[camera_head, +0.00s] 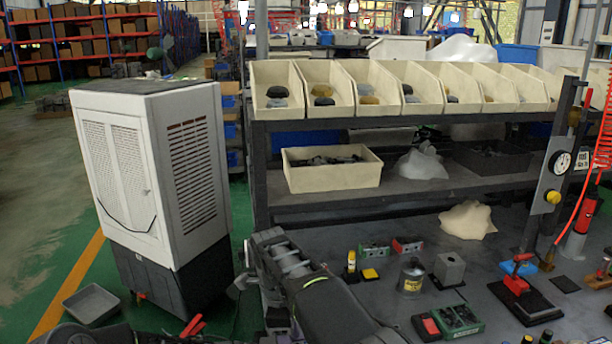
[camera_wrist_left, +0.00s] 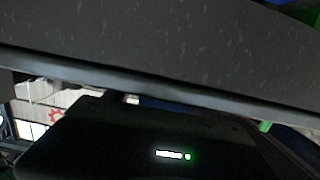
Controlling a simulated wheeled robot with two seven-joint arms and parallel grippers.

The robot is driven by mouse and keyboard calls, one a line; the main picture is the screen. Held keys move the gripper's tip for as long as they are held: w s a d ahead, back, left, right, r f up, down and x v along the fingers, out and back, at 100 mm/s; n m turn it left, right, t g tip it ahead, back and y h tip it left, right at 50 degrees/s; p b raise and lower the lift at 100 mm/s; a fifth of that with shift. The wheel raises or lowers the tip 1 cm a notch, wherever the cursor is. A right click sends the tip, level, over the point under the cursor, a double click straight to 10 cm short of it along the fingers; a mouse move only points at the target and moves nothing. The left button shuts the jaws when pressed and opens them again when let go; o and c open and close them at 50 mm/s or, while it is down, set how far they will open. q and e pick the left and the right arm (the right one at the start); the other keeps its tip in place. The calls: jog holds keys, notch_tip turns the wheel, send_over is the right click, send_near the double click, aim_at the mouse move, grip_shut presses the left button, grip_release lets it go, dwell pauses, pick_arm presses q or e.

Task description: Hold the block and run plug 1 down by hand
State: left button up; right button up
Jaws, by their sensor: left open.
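A grey block (camera_head: 449,268) with a dark spot on its top stands on a dark base on the grey bench. I cannot make out any numbered plug. My left arm (camera_head: 325,300) reaches in at the bottom centre, left of the block and clear of it. In the left wrist view a dark housing with a lit label, probably my left gripper's body (camera_wrist_left: 180,150), lies close to a grey slab edge. Its fingertips are not distinguishable, and nothing shows held. My right gripper is not in view.
A can (camera_head: 411,277), a green tray (camera_head: 459,321) and a red-handled clamp (camera_head: 517,277) on a black plate stand around the block. A shelf with cream bins (camera_head: 323,88) stands behind. A white cooler (camera_head: 150,165) stands left.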

pick_arm(q)
jog(key=v, duration=1)
jog(key=shift+a, duration=0.25)
jog(key=shift+a, duration=0.1)
